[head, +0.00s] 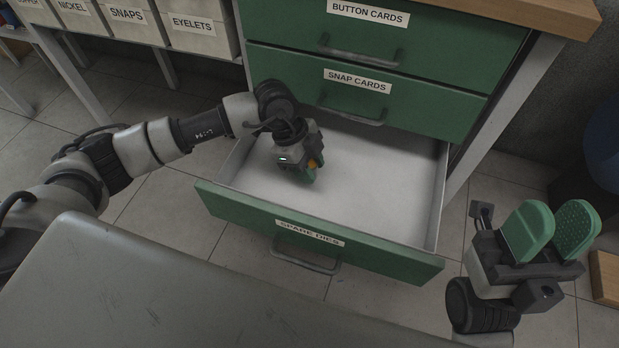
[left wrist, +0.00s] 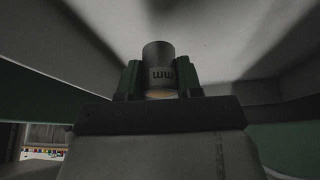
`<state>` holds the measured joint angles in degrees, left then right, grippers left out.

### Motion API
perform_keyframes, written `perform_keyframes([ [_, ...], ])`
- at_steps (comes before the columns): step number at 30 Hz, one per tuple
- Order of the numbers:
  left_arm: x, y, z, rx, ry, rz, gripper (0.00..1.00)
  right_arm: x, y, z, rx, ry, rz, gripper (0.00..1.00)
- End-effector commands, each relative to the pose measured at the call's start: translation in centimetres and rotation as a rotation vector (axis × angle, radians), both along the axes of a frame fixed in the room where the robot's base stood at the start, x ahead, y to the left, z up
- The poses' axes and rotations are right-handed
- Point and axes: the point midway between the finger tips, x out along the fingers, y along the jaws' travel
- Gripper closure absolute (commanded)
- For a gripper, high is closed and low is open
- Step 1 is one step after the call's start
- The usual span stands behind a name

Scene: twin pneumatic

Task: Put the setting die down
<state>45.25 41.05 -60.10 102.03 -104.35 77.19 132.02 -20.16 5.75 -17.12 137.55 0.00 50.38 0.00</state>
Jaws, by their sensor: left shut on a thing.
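My left gripper (head: 312,172) is inside the open green drawer (head: 385,195) labelled SPARE DIES, over the left part of its pale floor. I cannot tell whether the die touches the drawer floor. My right gripper (head: 550,230) is empty, with its green pads apart, right of the drawer.
The shut drawers labelled SNAP CARDS (head: 420,105) and BUTTON CARDS (head: 450,35) are above the open one. A grey padded surface (head: 180,290) is in front at lower left. Labelled bins (head: 205,35) stand at upper left. The drawer floor around the gripper looks clear.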

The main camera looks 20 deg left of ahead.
Motion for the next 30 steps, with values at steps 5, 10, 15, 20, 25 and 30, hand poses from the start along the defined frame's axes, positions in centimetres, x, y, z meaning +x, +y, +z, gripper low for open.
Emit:
perform_keyframes([
  [5, 0.0, 0.1, -1.5, 0.000, 0.001, 0.001, 0.98, -0.3, -0.1, -0.9, 0.006, -0.019, 0.001, 0.64],
  [10, 0.0, 0.1, -4.0, -0.002, 0.000, 0.000, 0.98, -0.3, -0.1, -2.2, 0.007, -0.022, 0.001, 0.64],
  [15, 0.0, 0.1, -4.0, -0.001, 0.000, -0.001, 0.98, -0.3, -0.1, -2.0, 0.007, -0.021, 0.002, 0.64],
  [20, 0.0, 0.1, -4.1, -0.001, 0.000, 0.000, 0.98, -0.3, 0.0, -2.0, 0.007, -0.021, 0.002, 0.64],
  [25, 0.0, 0.1, -4.2, 0.000, 0.001, 0.000, 0.45, -0.3, -0.1, -2.0, 0.007, -0.021, 0.002, 0.64],
  [30, 0.0, 0.1, -4.2, 0.000, 0.001, 0.000, 0.39, -0.3, -0.1, -2.0, 0.007, -0.021, 0.002, 0.64],
])
